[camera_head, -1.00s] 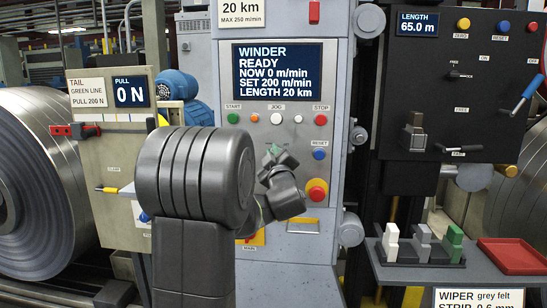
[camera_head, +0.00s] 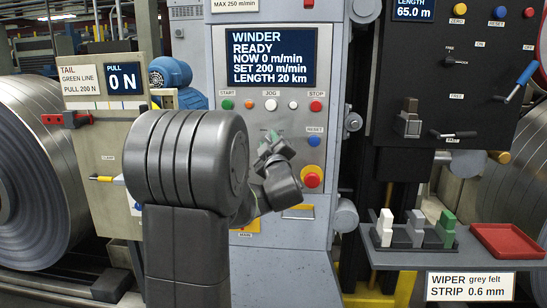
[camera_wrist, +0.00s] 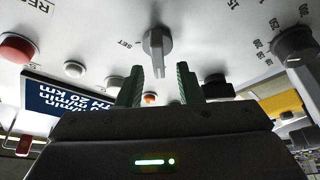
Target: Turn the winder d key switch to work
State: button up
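The winder panel (camera_head: 215,60) stands in the middle of the head view; its screen reads WINDER READY, NOW 0 m/min. My gripper (camera_head: 274,143) is in front of the panel below the JOG buttons and hides the part behind it. In the wrist view, a grey switch with a flat handle (camera_wrist: 157,45) sits on the panel face, with the label SET beside it; no WORK label is readable. My gripper (camera_wrist: 160,82) shows two green fingers, apart and empty. The grey handle lies just beyond the fingertips, roughly between them; I cannot tell whether they touch it.
A red emergency button (camera_head: 312,180) on yellow is right of my gripper. A black dial (camera_wrist: 297,45) and another black knob (camera_wrist: 217,87) are near the fingers. A rack (camera_head: 412,240) with several small blocks and a red tray (camera_head: 506,241) stand at right.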

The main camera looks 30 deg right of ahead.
jog(key=v, duration=1.2)
jog(key=shift+s, duration=0.2)
jog(key=shift+a+f, duration=0.1)
jog(key=shift+f, duration=0.05)
jog(key=x, duration=1.4)
jog(key=shift+s, duration=0.1)
